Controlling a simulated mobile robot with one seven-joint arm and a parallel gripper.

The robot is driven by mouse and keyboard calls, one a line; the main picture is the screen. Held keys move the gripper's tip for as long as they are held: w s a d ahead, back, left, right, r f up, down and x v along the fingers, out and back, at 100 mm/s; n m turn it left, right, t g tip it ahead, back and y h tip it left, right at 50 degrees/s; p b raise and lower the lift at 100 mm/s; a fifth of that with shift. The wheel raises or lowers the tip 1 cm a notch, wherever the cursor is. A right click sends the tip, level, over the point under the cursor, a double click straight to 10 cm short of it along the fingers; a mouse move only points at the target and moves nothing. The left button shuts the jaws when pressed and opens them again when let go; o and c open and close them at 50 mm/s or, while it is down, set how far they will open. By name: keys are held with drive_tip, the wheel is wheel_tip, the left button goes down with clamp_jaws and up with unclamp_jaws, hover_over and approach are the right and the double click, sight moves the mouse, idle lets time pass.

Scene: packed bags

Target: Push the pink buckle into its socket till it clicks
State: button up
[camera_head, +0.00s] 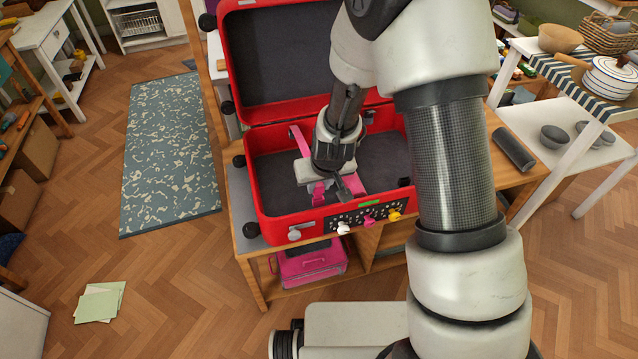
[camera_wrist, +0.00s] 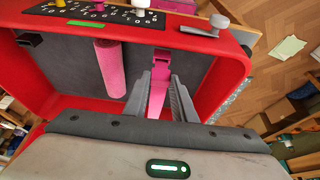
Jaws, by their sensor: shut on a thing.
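The pink buckle (camera_wrist: 156,97) lies between the fingers of my gripper (camera_wrist: 157,84) in the wrist view, and the gripper is shut on it, low inside the red suitcase (camera_head: 264,222). A pink socket (camera_wrist: 161,57) stands just ahead of the fingertips, by the suitcase's front wall. The buckle's tip points toward it and looks close to it or touching. I cannot tell whether it is inside. In the head view, pink strap (camera_head: 300,140) runs from the back left toward my gripper. My wrist hides most of the grip there.
The front wall carries white, pink and yellow knobs (camera_head: 369,220) and a grey latch (camera_head: 295,234). The raised lid (camera_head: 280,60) stands behind. A dark cylinder (camera_head: 514,148) lies on the table at right.

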drive_tip(key=shift+f+b, duration=1.25)
drive_tip(key=shift+f, duration=0.2)
drive_tip(key=o, duration=1.1)
drive_tip(key=shift+r, duration=0.15)
drive_tip(key=s+d+r+p, duration=0.2)
drive_tip(key=s+r, duration=0.2)
drive_tip(key=r, duration=0.5)
drive_tip(key=s+d+r+m+p, duration=0.1)
drive_tip(key=s+d+r, duration=0.2)
drive_tip(key=r, duration=0.7)
drive_tip(key=s+d+r+p, duration=0.2)
drive_tip(key=s+r, duration=0.2)
drive_tip(key=r, duration=0.5)
drive_tip(key=s+d+r+m+t+h, duration=0.1)
drive_tip(key=s+d+r+m, duration=0.1)
drive_tip(key=s+d+r, duration=0.65)
wheel_tip(320, 180, up, 16)
drive_tip(key=s+a+p, duration=0.1)
drive_tip(key=s+p, duration=0.1)
drive_tip(key=p, duration=1.4)
drive_tip(key=shift+s+a+r, duration=0.15)
drive_tip(key=shift+s, duration=0.25)
